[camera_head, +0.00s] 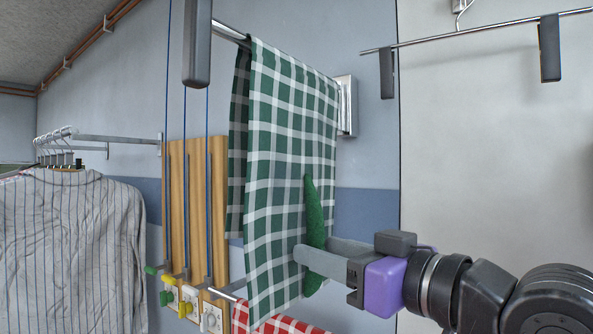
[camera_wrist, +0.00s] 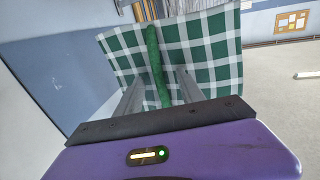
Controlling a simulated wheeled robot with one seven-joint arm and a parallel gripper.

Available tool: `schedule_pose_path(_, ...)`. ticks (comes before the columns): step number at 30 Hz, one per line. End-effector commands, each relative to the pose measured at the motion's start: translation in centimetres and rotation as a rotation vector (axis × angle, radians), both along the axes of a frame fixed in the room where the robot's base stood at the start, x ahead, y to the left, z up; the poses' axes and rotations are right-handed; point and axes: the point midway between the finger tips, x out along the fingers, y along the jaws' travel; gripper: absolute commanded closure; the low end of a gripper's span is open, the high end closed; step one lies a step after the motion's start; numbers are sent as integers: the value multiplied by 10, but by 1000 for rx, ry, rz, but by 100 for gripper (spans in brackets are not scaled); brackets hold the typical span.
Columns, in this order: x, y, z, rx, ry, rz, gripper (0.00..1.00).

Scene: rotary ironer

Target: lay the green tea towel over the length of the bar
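The green and white checked tea towel (camera_head: 290,130) hangs over the upper bar (camera_head: 228,32), with a long front flap and a shorter flap behind. A bare piece of bar shows at the left end. The towel also fills much of the wrist view (camera_wrist: 205,50). A fuzzy dark green strip (camera_head: 315,210) stands upright against the front flap; I cannot tell whether it is part of the towel. My gripper (camera_head: 298,256) is in front of the lower flap. Its fingers are apart in the wrist view (camera_wrist: 158,80), with the strip (camera_wrist: 154,60) between them and gaps on both sides.
A dark grey end piece (camera_head: 197,45) hangs at the bar's left end. A red checked cloth (camera_head: 285,326) lies below. A wooden board (camera_head: 180,205) with blue cords and a striped shirt (camera_head: 70,245) are at left. Another rail (camera_head: 470,34) is at upper right.

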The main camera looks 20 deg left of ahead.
Motion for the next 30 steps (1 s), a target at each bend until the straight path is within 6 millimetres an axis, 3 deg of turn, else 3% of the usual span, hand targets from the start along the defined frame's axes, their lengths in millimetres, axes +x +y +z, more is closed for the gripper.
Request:
schedule_pose_path(1, 0, 0, 0, 0, 0, 0, 67)
schedule_pose_path(6, 0, 0, 0, 0, 0, 0, 100)
schedule_pose_path(15, 0, 0, 3, 0, 0, -1, 100)
schedule_pose_path(30, 0, -1, 50, 2, -1, -1, 100)
